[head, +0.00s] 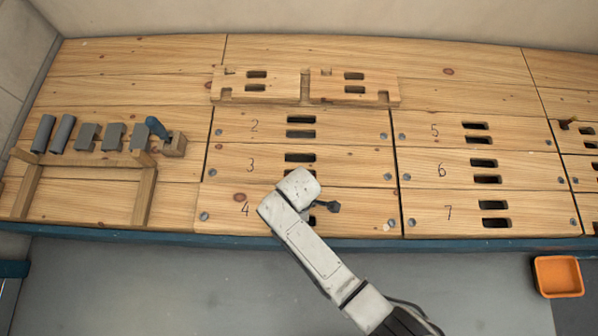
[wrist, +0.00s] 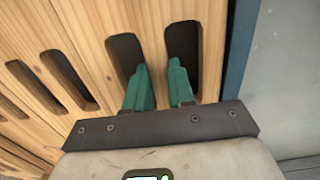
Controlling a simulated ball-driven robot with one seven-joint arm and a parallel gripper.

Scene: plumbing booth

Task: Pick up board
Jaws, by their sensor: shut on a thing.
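Board 4 (head: 365,212) is a flat pale wooden board marked "4", with bolts near its ends and two dark slots in the middle. It lies at the front edge of the wooden bench, below board 3 (head: 350,162). My arm covers part of its middle in the head view, and the fingers are hidden there. In the wrist view my gripper (wrist: 159,66) has its green fingers in the two slots, shut on the wooden strip between them (wrist: 153,35). I cannot see any gap under the board.
Board 2 (head: 350,124) and boards 5, 6 and 7 (head: 540,213) lie close by. Two notched pieces (head: 305,87) lie behind. Grey pipe pieces (head: 87,136) and a wooden frame (head: 145,196) are at left. An orange bin (head: 558,277) is at lower right.

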